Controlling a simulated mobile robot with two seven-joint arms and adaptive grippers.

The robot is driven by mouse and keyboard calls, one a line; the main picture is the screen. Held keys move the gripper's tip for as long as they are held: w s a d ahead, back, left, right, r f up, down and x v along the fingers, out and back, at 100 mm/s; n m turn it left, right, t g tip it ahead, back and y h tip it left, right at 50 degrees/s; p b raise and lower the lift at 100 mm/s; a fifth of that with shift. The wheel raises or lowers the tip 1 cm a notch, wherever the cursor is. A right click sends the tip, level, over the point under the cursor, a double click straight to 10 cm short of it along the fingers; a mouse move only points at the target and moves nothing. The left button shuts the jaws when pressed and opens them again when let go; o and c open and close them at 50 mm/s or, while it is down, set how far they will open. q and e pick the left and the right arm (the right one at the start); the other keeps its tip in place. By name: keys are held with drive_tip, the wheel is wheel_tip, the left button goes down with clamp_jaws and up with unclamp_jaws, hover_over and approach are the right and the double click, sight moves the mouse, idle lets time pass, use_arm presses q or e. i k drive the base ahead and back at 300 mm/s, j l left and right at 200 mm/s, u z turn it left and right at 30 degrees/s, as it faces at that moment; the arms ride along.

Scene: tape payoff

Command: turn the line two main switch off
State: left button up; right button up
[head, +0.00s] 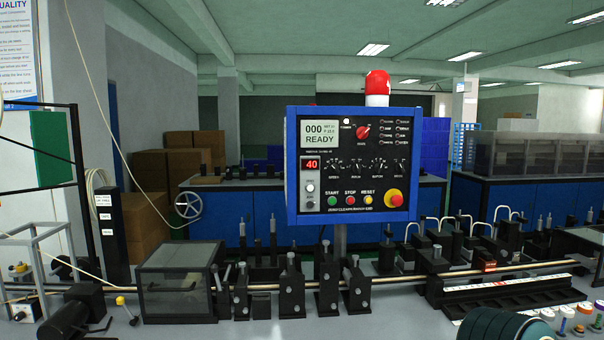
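A blue-framed control panel (292,165) stands upright on a post in the middle of the head view. A red rotary knob (362,132) sits near its top; the small lettering around it is too fine to read, so I cannot tell if it is the line two main switch. Below are green, red and yellow buttons (350,200) marked START, STOP and RESET, and a red mushroom button (396,198) on yellow. Neither of my grippers is in view.
A red beacon (377,88) tops the panel. A long metal rod (400,281) with black clamp blocks (292,290) runs across the grey bench below it. A clear-lidded box (180,283) stands left; a dark roll (505,325) and several spools (565,318) are at lower right.

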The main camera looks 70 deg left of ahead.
sight(361, 133)
drive_tip(key=u, duration=2.15)
